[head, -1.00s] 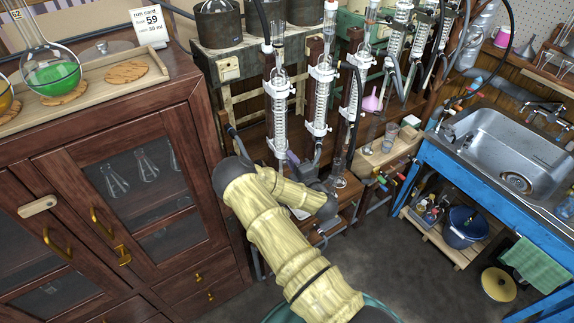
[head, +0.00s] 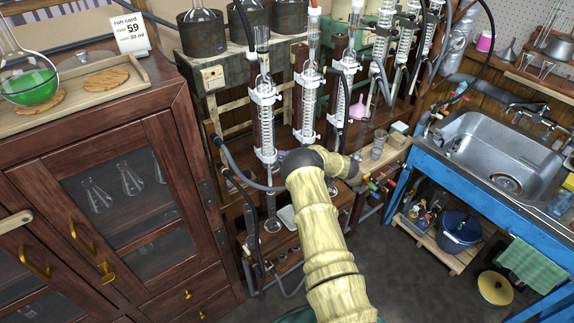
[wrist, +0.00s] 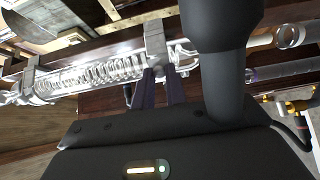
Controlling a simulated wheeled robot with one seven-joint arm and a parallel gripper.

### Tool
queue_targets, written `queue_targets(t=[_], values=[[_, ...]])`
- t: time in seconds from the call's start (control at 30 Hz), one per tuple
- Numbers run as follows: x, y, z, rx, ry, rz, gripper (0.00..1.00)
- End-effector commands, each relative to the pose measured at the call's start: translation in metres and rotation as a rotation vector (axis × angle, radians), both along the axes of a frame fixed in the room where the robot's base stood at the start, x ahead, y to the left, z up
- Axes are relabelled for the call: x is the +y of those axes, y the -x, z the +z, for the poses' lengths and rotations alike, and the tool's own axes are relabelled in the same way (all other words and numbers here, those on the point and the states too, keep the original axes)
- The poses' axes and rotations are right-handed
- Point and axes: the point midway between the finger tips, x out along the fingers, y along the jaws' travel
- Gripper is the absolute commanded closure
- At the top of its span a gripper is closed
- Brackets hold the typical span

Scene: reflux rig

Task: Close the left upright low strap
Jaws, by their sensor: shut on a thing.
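The left upright is a clear glass coil condenser (head: 262,118) held by pale straps on the rig. Its low strap (head: 266,155) is near the bottom of the coil, left of my arm's end. In the wrist view, the condenser (wrist: 95,74) lies across the picture, with the low strap (wrist: 155,42) as a grey band around it. My gripper (wrist: 160,78) has its dark purple fingers close together at that strap, shut on a part of it. The exact grip and the strap's far side are hidden. My arm hides most of the gripper in the head view.
A second condenser (head: 307,105) stands close on the right, with more beyond. A dark hose (head: 245,178) loops below the left upright. The wooden cabinet (head: 110,190) is at left and the sink (head: 495,150) at right. Some floor shows clear between.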

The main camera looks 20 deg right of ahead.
Motion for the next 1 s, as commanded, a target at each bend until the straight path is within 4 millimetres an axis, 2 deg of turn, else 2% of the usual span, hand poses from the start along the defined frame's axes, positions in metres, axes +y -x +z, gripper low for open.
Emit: queue_targets(t=[0.3, 0.8, 0.83, 0.9, 0.93, 1.0], values=[[-0.0002, -0.0084, -0.0018, -0.001, 0.0, 0.099, 1.0], [0.0009, -0.0103, 0.0007, -0.002, -0.001, 0.115, 1.0], [0.001, -0.0104, 0.0007, -0.002, -0.001, 0.115, 0.83], [0.001, -0.0103, 0.0007, -0.002, -0.001, 0.115, 0.69], [0.0011, -0.0102, 0.0007, -0.002, -0.001, 0.115, 0.64], [0.0008, -0.01, 0.0005, -0.001, -0.002, 0.115, 0.64]])
